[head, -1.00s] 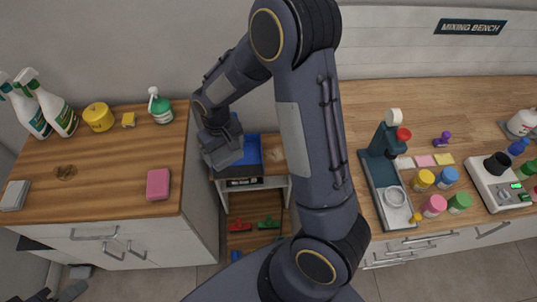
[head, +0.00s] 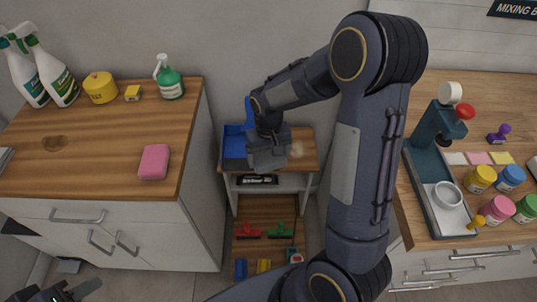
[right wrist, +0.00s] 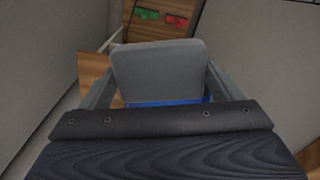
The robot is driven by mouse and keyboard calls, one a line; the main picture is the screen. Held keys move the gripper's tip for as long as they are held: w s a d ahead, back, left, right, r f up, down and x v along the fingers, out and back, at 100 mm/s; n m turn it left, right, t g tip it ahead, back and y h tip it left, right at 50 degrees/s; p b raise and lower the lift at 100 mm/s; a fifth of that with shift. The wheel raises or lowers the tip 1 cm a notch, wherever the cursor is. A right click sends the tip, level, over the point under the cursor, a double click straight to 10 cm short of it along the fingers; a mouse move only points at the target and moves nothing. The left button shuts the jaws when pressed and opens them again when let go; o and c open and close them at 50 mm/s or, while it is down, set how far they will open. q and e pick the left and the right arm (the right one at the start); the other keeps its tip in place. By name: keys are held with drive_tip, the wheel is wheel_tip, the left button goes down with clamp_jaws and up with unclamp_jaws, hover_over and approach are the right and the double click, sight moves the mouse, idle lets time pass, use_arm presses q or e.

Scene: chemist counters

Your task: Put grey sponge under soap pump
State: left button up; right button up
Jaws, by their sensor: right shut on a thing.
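My right gripper (head: 268,152) hangs over the low shelf unit between the counters, at the blue bin (head: 234,146). In the right wrist view it is shut on a grey slab (right wrist: 160,72) with rounded corners, and blue shows below it. I cannot tell whether this slab is a sponge. A pale grey block (head: 5,156) is cut off by the left edge of the head view, on the left counter. The green soap pump bottle (head: 170,82) stands at that counter's back right. My left gripper (head: 62,292) is low at the left, its fingers apart, partly cut off.
The right counter holds a dark press stand (head: 432,185) and several small jars.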

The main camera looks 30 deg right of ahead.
drive_tip(key=s+d+f+m+b, duration=0.4)
drive_tip(key=s+d+b, duration=0.15)
drive_tip(key=d, duration=0.35)
drive_tip(key=b, duration=0.2)
hover_over(300, 160)
drive_tip(key=f, duration=0.8)
drive_tip(key=shift+s+a+f, duration=0.25)
drive_tip(key=shift+s+f, duration=0.1)
drive_tip(key=shift+f, duration=0.05)
drive_tip(key=shift+w+d+f, duration=0.2)
drive_tip(key=shift+w+f, duration=0.05)
drive_tip(key=shift+f, duration=0.1)
use_arm(q)
wheel_tip(300, 160, down, 11)
use_arm(e)
drive_tip(key=shift+w+d+f, duration=0.1)
drive_tip(key=shift+w+f, duration=0.1)
drive_tip(key=shift+f, duration=1.6)
drive_tip(key=shift+f, duration=0.1)
drive_tip(key=o, duration=0.5)
drive_tip(key=shift+f+b, duration=0.1)
drive_tip(key=shift+b, duration=0.2)
drive_tip(key=o, duration=0.3)
